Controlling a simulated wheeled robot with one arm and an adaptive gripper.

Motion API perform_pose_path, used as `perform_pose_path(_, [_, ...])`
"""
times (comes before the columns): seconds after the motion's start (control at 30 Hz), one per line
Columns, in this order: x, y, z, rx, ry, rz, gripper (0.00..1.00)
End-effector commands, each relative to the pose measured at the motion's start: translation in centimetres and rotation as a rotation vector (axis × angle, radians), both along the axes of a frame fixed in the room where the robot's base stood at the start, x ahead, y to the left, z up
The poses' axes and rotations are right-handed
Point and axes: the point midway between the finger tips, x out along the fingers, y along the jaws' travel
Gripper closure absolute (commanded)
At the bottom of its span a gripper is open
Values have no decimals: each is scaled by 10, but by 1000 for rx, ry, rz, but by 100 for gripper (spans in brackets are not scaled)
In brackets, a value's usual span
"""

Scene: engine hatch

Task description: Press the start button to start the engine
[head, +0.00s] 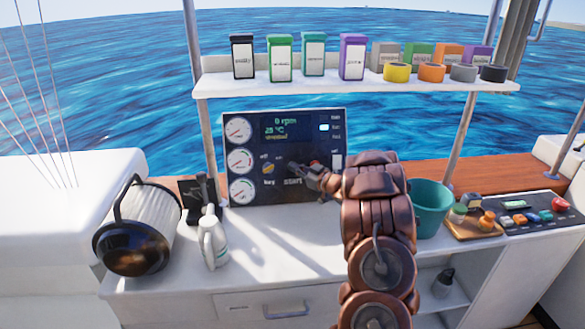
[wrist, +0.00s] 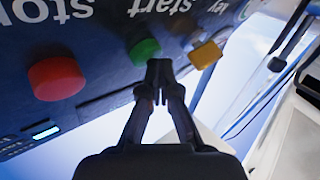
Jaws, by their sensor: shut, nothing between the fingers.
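A dark control panel (head: 255,198) stands upright on the counter in the head view, with round gauges and a screen (head: 287,126) reading 0 rpm. My gripper (head: 293,168) is shut and empty, with its fingertips at the panel just above the "start" label. In the wrist view, which shows the panel upside down, the green start button (wrist: 145,50) is right at the fingertips (wrist: 157,66); I cannot tell if they touch it. A red stop button (wrist: 55,79) is to its left and a yellow key switch (wrist: 205,55) to its right. My gripper hides the start button in the head view.
A shelf (head: 330,87) with boxes and tape rolls runs above the panel. A teal bucket (head: 430,208) is right of my arm. The counter in front of the panel is clear.

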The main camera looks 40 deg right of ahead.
Motion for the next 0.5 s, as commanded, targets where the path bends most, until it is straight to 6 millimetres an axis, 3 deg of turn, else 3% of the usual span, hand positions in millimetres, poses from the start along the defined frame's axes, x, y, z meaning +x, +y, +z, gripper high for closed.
perform_pose_path(0.5, [4,-3,-2,0,-1,0,100])
